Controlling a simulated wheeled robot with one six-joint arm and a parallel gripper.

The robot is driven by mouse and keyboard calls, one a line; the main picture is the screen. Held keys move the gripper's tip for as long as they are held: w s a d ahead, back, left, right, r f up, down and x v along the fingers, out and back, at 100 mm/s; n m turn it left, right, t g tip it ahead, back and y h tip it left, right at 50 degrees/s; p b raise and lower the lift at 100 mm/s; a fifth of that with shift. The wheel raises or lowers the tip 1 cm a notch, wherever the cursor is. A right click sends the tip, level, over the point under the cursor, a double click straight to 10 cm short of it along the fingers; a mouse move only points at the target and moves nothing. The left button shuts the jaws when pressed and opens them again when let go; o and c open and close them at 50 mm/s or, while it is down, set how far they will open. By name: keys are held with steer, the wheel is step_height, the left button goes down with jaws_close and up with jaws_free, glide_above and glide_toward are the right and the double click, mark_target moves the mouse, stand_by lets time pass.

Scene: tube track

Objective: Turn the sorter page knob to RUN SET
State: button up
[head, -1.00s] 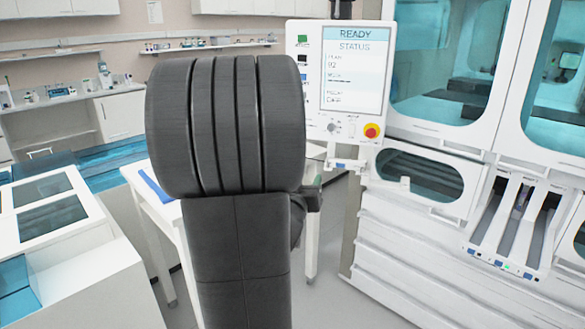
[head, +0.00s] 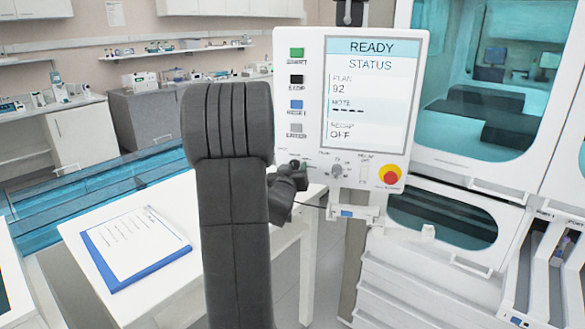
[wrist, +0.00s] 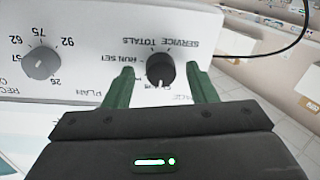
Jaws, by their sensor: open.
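The page knob (wrist: 160,70) is black with a white mark on its lower side in the upside-down wrist view. Around it are the words RUN SET, SERVICE and TOTALS; a label by the mark is partly hidden. The mark does not point at RUN SET, which lies to the knob's left in that view. My gripper (wrist: 161,76) is open, with one green finger on each side of the knob; I cannot tell whether they touch it. In the head view my gripper (head: 300,166) is at the panel's lower left, and the knob is hard to make out.
The control panel (head: 312,105) shows READY, STATUS, PLAN 92 and RECAP OFF. A grey plan knob (wrist: 41,62) sits beside the page knob. A red stop button (head: 391,175) is at the lower right. A white table (head: 165,285) holds a blue clipboard (head: 107,273).

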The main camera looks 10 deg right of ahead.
steer(key=shift+w, duration=0.15)
steer(key=c, duration=1)
steer(key=shift+f+b, duration=0.15)
steer(key=shift+b, duration=0.35)
